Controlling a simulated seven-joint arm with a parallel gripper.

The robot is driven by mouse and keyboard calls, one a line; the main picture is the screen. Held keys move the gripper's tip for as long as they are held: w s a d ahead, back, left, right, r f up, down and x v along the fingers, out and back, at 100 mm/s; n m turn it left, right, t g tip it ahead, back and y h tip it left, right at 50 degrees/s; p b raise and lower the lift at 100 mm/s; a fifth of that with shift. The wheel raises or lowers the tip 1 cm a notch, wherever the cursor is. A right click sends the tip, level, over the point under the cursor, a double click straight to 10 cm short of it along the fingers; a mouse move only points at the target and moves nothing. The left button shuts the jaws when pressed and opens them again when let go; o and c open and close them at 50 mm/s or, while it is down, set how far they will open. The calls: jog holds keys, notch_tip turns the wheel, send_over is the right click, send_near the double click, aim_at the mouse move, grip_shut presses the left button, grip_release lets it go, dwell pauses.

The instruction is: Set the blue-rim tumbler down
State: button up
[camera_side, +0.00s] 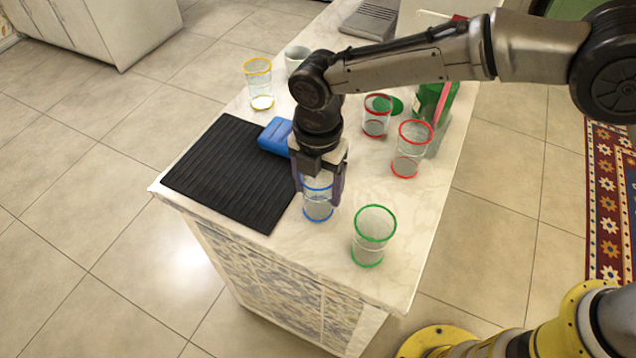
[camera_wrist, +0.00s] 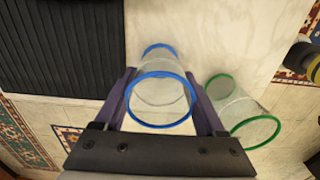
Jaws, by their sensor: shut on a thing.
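The blue-rim tumbler (camera_side: 318,200) is clear with blue rings at its rim and base. My gripper (camera_side: 320,185) points down and is shut on it, one finger on each side. The tumbler is upright beside the right edge of the black ribbed mat (camera_side: 226,178). Its base is at or very near the pale counter top (camera_side: 300,262); I cannot tell whether it touches. In the wrist view, the tumbler (camera_wrist: 160,92) sits between the fingers of my gripper (camera_wrist: 160,100), with the mat (camera_wrist: 60,45) to the left.
A green-rim tumbler (camera_side: 373,236) stands close on the right, near the counter's front edge. Two red-rim tumblers (camera_side: 411,150) (camera_side: 377,115) and a green object (camera_side: 430,105) stand behind. A blue block (camera_side: 275,137), a yellow-rim tumbler (camera_side: 259,84) and a white cup (camera_side: 297,58) are farther left.

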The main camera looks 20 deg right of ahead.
jog(key=shift+f, duration=0.15)
jog(key=o, duration=1.3)
jog(key=shift+o, duration=0.2)
notch_tip(320, 180, up, 12)
jog(key=shift+r, duration=0.2)
